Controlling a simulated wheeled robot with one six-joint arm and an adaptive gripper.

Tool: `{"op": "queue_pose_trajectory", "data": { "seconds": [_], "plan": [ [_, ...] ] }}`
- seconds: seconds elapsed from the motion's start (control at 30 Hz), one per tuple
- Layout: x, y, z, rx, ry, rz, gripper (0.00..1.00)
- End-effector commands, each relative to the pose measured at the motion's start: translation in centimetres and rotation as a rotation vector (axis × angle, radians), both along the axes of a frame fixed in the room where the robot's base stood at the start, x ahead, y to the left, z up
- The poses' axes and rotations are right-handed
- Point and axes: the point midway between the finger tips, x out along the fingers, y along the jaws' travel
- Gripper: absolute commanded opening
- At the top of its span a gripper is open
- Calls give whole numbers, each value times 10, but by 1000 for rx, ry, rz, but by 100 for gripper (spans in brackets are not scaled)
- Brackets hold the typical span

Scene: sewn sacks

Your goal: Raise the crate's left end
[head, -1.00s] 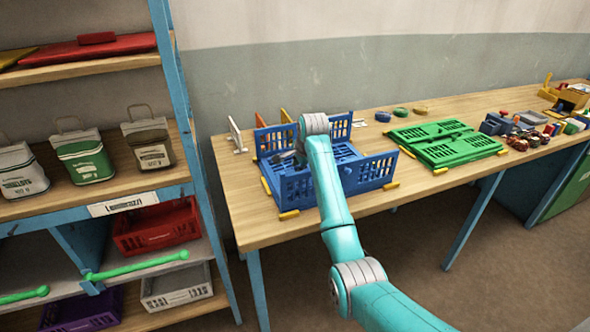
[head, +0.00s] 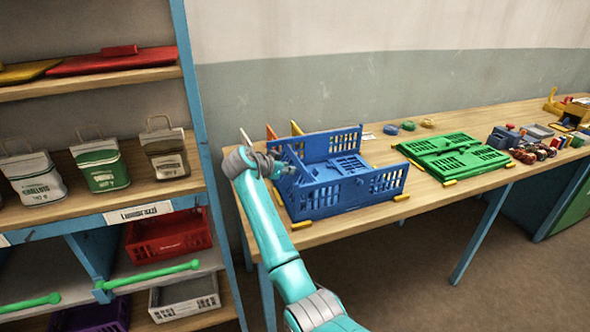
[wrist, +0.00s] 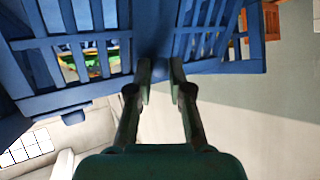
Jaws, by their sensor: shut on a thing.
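The blue crate (head: 340,195) stands on the wooden table in the head view, with its long front and back walls upright. Inside it a slatted panel (head: 345,165) lies low toward the right. My gripper (head: 285,168) is at the crate's left end (head: 291,188), which looks raised there, though my arm hides part of it and its exact tilt is unclear. In the wrist view my gripper (wrist: 160,78) has its two fingers shut on the middle of the blue slatted left end (wrist: 95,48).
Small yellow blocks (head: 402,198) sit at the crate's corners. Orange and yellow pieces (head: 296,128) stand behind it. A folded green crate (head: 455,155) lies to the right.

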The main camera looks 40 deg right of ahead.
Motion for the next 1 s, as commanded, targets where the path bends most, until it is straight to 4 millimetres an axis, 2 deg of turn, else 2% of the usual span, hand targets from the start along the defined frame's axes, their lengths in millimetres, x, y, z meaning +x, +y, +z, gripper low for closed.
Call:
{"op": "queue_pose_trajectory", "data": {
  "seconds": [0.03, 0.33, 0.7, 1.0],
  "plan": [
    [2, 8, -1, -42, 14, 4, 0],
    [11, 35, -3, -293, 86, 5, 0],
    [16, 56, -11, -283, 84, 5, 0],
    [17, 60, -16, -279, 85, 5, 0]
  ]
}}
